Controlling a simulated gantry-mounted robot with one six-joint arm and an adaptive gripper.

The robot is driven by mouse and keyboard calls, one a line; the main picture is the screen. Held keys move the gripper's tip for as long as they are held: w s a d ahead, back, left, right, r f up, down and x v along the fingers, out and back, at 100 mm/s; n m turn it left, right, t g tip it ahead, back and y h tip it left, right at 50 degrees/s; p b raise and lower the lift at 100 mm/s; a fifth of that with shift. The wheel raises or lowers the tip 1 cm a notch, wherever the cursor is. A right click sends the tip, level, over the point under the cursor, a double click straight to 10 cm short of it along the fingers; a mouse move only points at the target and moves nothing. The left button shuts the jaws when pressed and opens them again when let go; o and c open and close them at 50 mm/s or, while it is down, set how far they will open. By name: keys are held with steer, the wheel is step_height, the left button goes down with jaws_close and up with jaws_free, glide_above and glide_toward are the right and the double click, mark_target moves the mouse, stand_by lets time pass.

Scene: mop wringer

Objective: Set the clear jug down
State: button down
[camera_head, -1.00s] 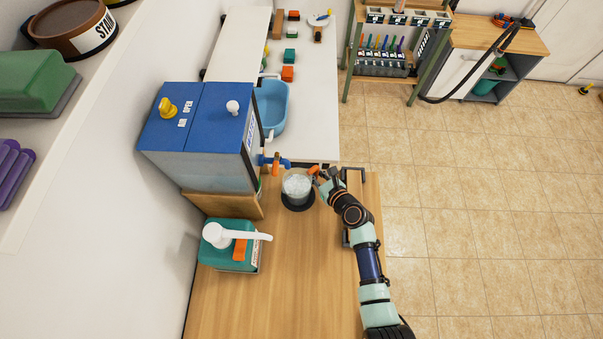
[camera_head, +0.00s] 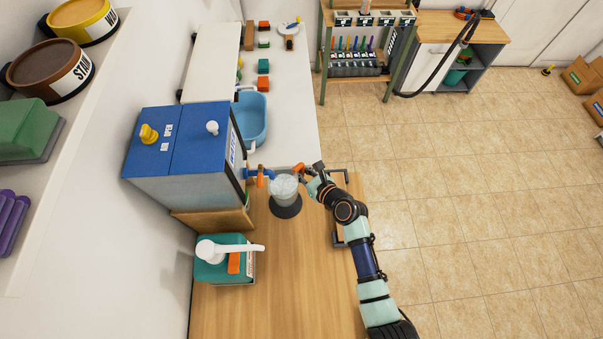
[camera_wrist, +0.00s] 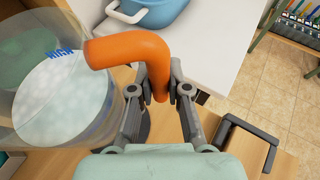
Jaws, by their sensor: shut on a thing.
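The clear jug (camera_head: 284,188) has an orange handle (camera_head: 298,168) and holds something whitish and bubbly. It appears raised above a dark round mat (camera_head: 288,211) on the wooden counter. In the wrist view the jug (camera_wrist: 100,110) is at the left, tilted in the picture, with blue lettering on its wall. My gripper (camera_head: 309,172) is at the jug's right side. In the wrist view its fingers (camera_wrist: 160,88) are shut on the lower end of the orange handle (camera_wrist: 130,48). The jug's base is hidden.
A blue-topped dispenser (camera_head: 182,145) with an orange and blue tap (camera_head: 261,175) stands close left of the jug. A teal pump bottle (camera_head: 222,267) stands in front of it. A blue basin (camera_head: 252,118) is behind. The front wooden counter (camera_head: 300,285) is clear.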

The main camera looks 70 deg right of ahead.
steer(key=shift+r, duration=0.65)
steer(key=s+d+b, duration=0.1)
steer(key=s+d, duration=0.3)
steer(key=s, duration=0.5)
steer(key=s+d+b, duration=0.2)
steer(key=s+d, duration=0.2)
steer(key=s, duration=0.4)
steer(key=shift+s+f, duration=0.2)
steer(key=shift+s, duration=0.2)
steer(key=shift+w, duration=0.1)
